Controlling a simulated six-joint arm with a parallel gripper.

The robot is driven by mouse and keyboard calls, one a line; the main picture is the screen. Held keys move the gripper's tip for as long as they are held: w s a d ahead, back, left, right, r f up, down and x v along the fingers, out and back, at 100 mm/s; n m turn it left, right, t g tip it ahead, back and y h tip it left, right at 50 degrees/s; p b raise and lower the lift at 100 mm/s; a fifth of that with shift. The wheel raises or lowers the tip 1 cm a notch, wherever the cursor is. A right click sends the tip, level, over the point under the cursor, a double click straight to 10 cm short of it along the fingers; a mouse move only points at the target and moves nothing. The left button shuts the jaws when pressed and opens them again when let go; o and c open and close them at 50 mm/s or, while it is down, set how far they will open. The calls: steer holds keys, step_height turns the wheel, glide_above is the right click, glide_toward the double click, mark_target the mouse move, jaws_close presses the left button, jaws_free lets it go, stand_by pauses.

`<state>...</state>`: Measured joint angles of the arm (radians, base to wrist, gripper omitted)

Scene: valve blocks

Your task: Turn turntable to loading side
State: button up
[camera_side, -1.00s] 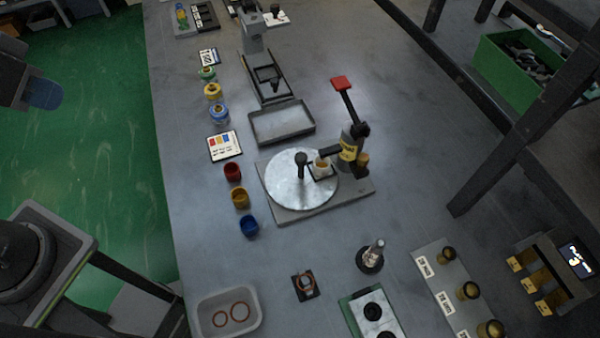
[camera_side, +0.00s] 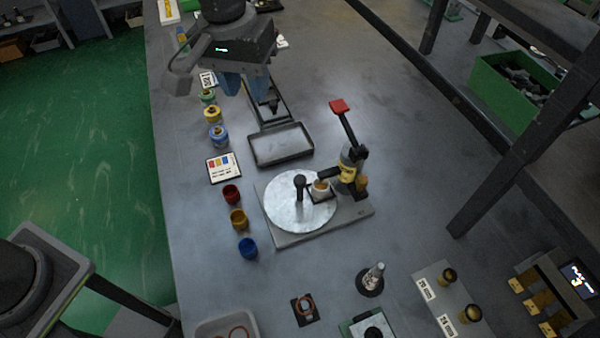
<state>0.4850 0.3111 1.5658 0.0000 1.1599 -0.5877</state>
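The turntable (camera_side: 290,215) is a round, light metal disc on a grey base plate near the middle of the table. A black knob (camera_side: 299,182) on a post stands up from it. A small holder with a tan part (camera_side: 320,186) sits at the disc's right edge, beside a press (camera_side: 348,172) with a red-tipped lever. My gripper (camera_side: 243,88) is over the table's upper left, above and left of the turntable and well apart from it. Its two blue fingers are apart with nothing seen between them.
A grey tray (camera_side: 281,146) lies just behind the turntable. Red (camera_side: 231,194), yellow (camera_side: 238,219) and blue (camera_side: 248,248) cups stand to its left. A small post on a round base (camera_side: 371,279) stands in front.

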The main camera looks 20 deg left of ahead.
steer(key=g, duration=0.1)
glide_above(300, 179)
step_height(300, 179, down, 6)
steer(key=shift+y, duration=0.3)
step_height(300, 179, down, 14)
steer(key=shift+r, duration=0.15)
steer(key=shift+c, duration=0.5)
jaws_close()
